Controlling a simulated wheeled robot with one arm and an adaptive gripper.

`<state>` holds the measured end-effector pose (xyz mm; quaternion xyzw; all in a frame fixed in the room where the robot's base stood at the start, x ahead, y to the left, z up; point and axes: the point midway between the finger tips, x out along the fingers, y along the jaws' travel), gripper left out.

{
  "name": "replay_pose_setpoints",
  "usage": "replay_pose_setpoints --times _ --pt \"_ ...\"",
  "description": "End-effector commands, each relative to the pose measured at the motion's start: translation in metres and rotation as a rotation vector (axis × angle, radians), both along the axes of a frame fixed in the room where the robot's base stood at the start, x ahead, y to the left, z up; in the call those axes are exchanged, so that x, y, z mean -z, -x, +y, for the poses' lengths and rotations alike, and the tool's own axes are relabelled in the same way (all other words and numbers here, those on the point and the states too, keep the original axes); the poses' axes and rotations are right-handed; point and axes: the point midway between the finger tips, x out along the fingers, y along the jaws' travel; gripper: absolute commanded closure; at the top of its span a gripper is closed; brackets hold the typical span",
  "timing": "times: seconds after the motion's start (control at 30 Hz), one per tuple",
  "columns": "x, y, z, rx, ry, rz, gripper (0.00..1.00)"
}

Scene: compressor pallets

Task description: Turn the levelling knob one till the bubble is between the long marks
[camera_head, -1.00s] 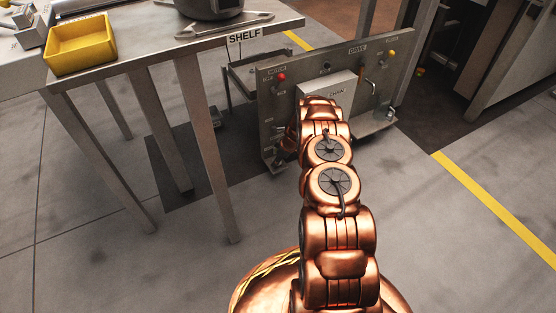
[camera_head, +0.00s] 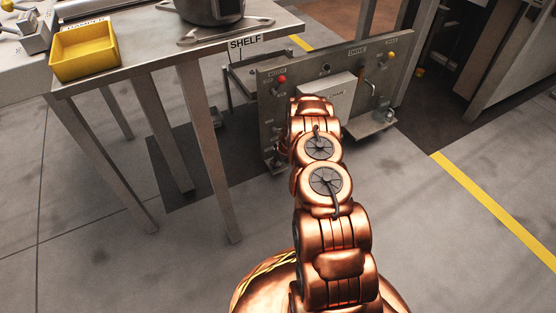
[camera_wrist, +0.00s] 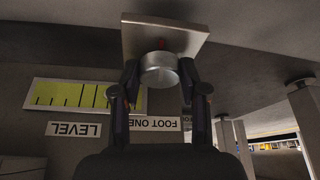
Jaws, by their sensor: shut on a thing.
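My gripper (camera_wrist: 160,84) is shut on the knob, one dark finger on each side. The yellow-green level strip (camera_wrist: 68,94) with black marks is on the left, its right end partly behind a finger. I cannot make out the bubble. Labels "LEVEL" (camera_wrist: 74,129) and "FOOT ONE" (camera_wrist: 153,124) sit beside it. In the head view my arm hides the gripper and the knob.
The grey panel (camera_head: 350,62) with red and yellow knobs stands ahead of my arm. A steel table (camera_head: 150,65) with a yellow bin (camera_head: 85,50) stands on the left.

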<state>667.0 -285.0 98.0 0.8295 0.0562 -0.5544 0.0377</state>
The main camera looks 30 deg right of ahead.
Motion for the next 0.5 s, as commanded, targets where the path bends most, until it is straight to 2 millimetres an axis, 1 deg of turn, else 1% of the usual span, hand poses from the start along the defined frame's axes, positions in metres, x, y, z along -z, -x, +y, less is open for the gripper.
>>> replay_pose_setpoints --times 0.07,0.2,0.5 --pt "0.0003 0.0007 0.0036 0.069 -0.003 0.003 0.91" --pt "-0.0023 0.0002 0.0024 0.196 0.000 0.001 0.91" --pt "-0.0039 0.0009 0.0025 0.360 0.001 0.002 0.91"
